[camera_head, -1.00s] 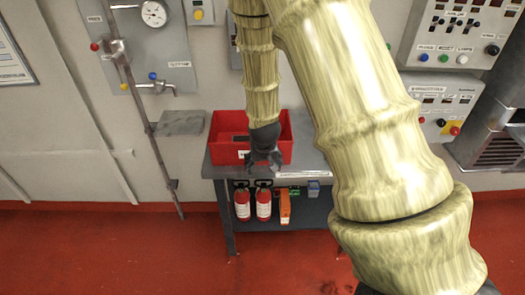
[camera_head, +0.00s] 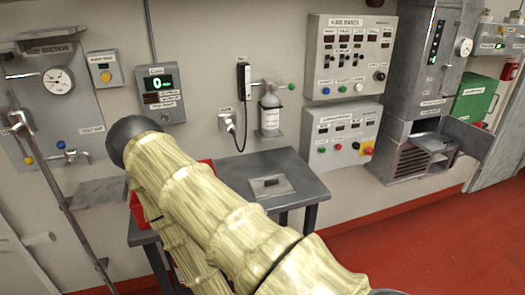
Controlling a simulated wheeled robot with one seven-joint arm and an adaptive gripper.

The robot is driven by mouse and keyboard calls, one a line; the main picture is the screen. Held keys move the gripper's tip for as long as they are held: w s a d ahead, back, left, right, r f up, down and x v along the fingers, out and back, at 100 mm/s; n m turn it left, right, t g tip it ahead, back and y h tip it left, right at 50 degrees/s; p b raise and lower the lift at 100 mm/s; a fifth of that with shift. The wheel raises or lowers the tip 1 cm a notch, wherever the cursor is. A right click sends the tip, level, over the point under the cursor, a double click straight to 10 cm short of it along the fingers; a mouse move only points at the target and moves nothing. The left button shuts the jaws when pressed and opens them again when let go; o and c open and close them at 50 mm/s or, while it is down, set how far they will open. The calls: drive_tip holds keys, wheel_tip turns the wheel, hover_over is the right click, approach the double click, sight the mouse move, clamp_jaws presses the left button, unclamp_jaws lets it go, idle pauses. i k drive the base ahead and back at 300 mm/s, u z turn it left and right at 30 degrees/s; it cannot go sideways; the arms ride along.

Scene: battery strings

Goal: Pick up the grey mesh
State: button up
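I cannot make out the grey mesh for certain in this view. A flat grey plate (camera_head: 283,187) with a small dark patch lies on the grey table (camera_head: 312,190). A red bin (camera_head: 139,211) stands at the table's left part. My arm covers most of the bin, so its inside is hidden. My arm crosses the lower left and middle of the picture, with a dark rounded joint at its upper end. My gripper does not show, and whether it holds anything cannot be seen.
Wall panels with gauges and buttons (camera_head: 341,60) hang behind the table. A grey bottle (camera_head: 269,108) and a black handset (camera_head: 243,80) are on the wall above it. A grey cabinet (camera_head: 436,70) with an open tray is at the right. Red floor (camera_head: 440,235) is free at lower right.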

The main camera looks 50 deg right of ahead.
sight(262, 188)
drive_tip(key=i, duration=0.4)
drive_tip(key=z, duration=1.85)
